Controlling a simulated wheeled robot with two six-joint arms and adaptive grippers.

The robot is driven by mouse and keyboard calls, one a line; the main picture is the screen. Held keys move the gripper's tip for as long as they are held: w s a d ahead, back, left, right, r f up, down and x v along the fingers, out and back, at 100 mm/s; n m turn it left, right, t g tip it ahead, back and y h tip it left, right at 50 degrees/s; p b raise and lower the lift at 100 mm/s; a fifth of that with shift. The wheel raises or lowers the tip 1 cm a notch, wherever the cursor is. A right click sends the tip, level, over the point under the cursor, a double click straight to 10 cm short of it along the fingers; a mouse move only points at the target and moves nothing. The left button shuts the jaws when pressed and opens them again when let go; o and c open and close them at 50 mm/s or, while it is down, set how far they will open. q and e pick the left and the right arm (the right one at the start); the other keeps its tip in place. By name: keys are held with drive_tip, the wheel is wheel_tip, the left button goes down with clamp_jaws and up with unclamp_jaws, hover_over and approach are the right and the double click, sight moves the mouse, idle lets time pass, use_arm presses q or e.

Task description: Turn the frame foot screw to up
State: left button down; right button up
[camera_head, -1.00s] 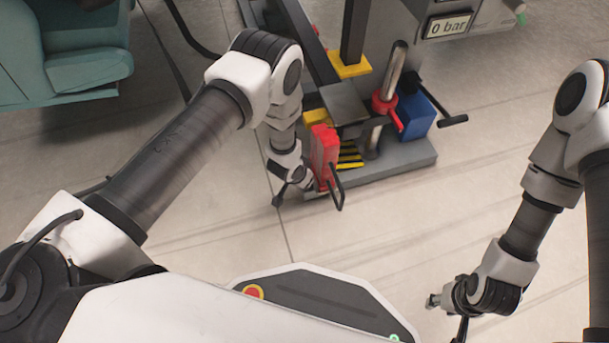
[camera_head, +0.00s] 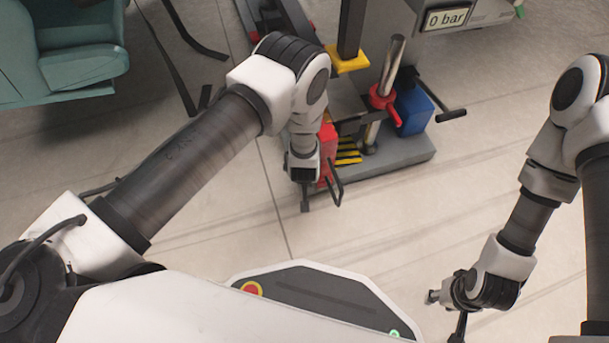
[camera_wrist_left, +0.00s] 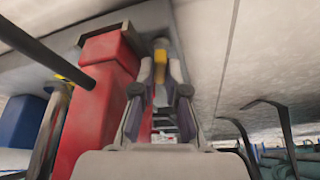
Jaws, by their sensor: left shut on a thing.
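My left gripper shows in the left wrist view (camera_wrist_left: 161,75), its two fingers close together around a small yellow-orange part (camera_wrist_left: 161,57) at the grey base's edge. This part appears to be the frame foot screw; its up or down setting cannot be read. In the head view my left wrist (camera_head: 303,165) is at the base's left front end, and its fingers are mostly hidden. A red block (camera_head: 325,144) with a black handle stands right beside it; the block also fills the left of the wrist view (camera_wrist_left: 100,105). My right gripper (camera_head: 447,299) is away at lower right, over bare floor, finger gap unclear.
The grey base plate (camera_head: 408,158) carries a metal post (camera_head: 391,66) with a red collar, a blue box (camera_head: 413,110) and a black side lever (camera_head: 451,115). A display (camera_head: 446,19) reads 0 bar. A teal seat (camera_head: 82,68) is at upper left. Front floor is clear.

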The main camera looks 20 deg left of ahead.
idle(0.3)
use_arm(q)
drive_tip(key=c, duration=1.2)
unclamp_jaws()
